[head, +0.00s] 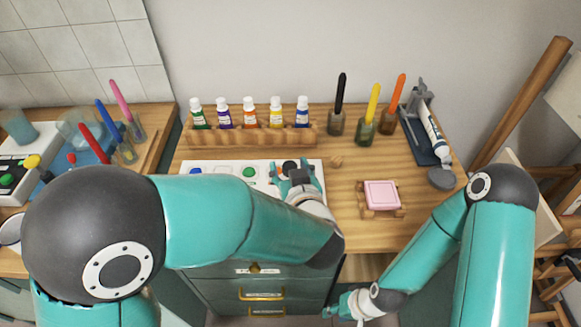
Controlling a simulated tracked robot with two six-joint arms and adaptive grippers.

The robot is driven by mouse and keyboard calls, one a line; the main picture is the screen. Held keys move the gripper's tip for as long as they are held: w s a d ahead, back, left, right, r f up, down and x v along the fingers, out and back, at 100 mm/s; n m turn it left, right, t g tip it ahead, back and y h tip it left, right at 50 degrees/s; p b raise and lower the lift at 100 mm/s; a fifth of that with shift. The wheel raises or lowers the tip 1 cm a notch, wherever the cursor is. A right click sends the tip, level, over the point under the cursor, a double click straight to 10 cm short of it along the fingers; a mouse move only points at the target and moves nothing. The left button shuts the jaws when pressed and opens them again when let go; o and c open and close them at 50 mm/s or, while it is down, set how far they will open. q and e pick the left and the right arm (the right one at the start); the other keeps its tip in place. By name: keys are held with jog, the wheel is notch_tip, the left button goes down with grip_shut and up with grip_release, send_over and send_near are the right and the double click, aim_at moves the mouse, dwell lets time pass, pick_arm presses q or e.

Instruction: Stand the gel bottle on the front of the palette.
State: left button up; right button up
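The white palette (225,166) lies on the wooden desk with coloured dabs along it, including blue and green. My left gripper (291,173) is low over its right end, by a dark round spot and an orange one. Whether its fingers hold anything is too small to tell. I cannot make out a gel bottle for certain; one may be hidden by my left gripper or arm. Several capped paint bottles (250,113) stand in a wooden rack behind the palette. My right gripper (338,308) hangs low in front of the drawers, away from the palette; its fingers are unclear.
Jars with black, yellow (368,112) and orange brushes stand at the back right. A white tube (434,132) leans on a dark stand. A pink block (382,195) sits on a small wooden holder. Drawers (262,293) are below. The desk between palette and pink block is mostly clear.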

pick_arm(q)
jog(key=shift+s+r, duration=0.1)
jog(key=shift+r, duration=0.1)
jog(key=v, duration=1.1)
jog(key=shift+s+b, duration=0.35)
jog(key=shift+d+r, duration=0.1)
jog(key=shift+d, duration=0.05)
